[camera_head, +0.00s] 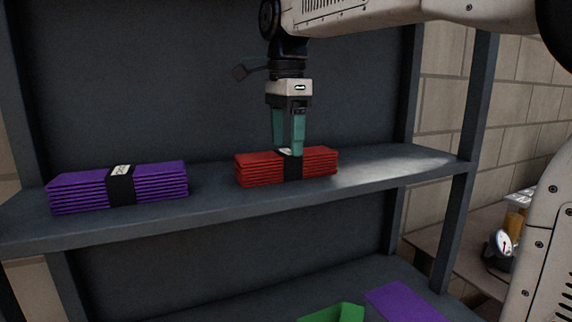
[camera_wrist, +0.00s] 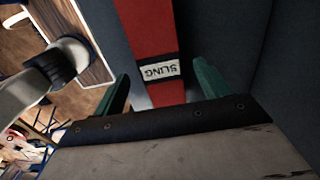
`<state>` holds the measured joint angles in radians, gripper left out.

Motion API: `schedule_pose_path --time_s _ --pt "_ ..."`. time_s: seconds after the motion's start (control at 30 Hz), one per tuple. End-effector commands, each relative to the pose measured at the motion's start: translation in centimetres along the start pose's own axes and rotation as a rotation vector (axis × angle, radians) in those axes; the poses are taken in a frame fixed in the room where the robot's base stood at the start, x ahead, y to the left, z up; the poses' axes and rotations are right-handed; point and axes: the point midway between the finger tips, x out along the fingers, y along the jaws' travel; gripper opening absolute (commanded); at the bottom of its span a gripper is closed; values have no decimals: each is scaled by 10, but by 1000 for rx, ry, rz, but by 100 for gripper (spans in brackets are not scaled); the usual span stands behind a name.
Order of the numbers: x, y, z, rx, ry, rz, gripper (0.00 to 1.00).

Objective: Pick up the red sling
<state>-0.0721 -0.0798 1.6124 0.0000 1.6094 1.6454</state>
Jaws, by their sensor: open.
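The red sling (camera_head: 260,169) is a folded stack with a black band around its middle, lying on the upper shelf (camera_head: 400,166). In the wrist view the red sling (camera_wrist: 148,28) runs up from between the fingers, with a white "SLING" label (camera_wrist: 160,70) on its black band. My gripper (camera_head: 290,150) points straight down over the middle of the sling, its green fingertips at about the height of the sling's top. In the wrist view my gripper (camera_wrist: 160,85) is open, one finger on each side of the sling. Whether the fingers touch it cannot be told.
A folded purple sling (camera_head: 80,191) with a black band lies on the same shelf to the left. The shelf right of the red sling is bare. Below are a green item (camera_head: 335,313) and a purple item (camera_head: 400,302). A gauge (camera_head: 502,244) stands at the right.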

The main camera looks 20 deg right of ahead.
Motion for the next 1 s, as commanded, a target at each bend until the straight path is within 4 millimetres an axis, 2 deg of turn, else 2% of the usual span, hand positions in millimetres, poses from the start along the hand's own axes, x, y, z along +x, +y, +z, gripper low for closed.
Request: schedule_pose_path --time_s 0.1,0.23,0.53,0.57,0.77,1.0 --pt "20 -1 -2 0 0 3 75" --pt "36 -1 -1 -1 0 1 75" --pt "41 -1 -1 -2 0 0 75" --pt "41 -1 -1 -2 0 0 70" --pt "41 -1 -1 -2 0 -1 14" --pt "40 -1 -1 -2 0 -2 12"
